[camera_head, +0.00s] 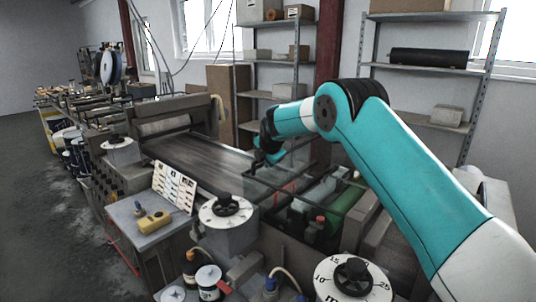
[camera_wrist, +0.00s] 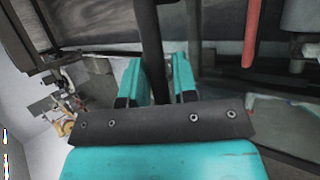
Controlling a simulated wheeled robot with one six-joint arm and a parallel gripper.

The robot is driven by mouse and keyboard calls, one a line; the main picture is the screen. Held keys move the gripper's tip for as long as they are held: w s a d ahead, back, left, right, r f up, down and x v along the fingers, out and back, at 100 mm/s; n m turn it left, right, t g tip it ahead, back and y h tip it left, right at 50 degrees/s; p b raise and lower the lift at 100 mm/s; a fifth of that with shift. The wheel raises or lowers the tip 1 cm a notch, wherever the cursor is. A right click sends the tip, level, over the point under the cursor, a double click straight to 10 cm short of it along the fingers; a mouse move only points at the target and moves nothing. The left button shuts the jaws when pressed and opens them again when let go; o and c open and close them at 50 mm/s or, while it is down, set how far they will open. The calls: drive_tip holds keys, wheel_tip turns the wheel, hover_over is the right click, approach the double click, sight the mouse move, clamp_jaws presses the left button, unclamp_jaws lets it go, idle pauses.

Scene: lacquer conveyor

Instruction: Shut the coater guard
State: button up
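The coater guard (camera_head: 276,187) is a clear panel in a thin dark frame, over the coater in the middle of the head view. It stands tilted up, not flat. My gripper (camera_head: 268,157) is at the frame's upper edge. In the wrist view my two teal fingers (camera_wrist: 160,82) lie on either side of a dark bar (camera_wrist: 148,30), which looks like part of the guard's frame. The bar nearly fills the space between the fingers. Contact at the fingertips is partly hidden by the dark plate of my gripper.
The dark conveyor bed (camera_head: 195,158) runs left of the guard. Dial posts (camera_head: 226,208) (camera_head: 353,281) stand at the front.

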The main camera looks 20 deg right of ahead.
drive_tip(key=b+v, duration=0.5)
drive_tip(key=v, duration=1.2)
drive_tip(key=shift+r, duration=0.25)
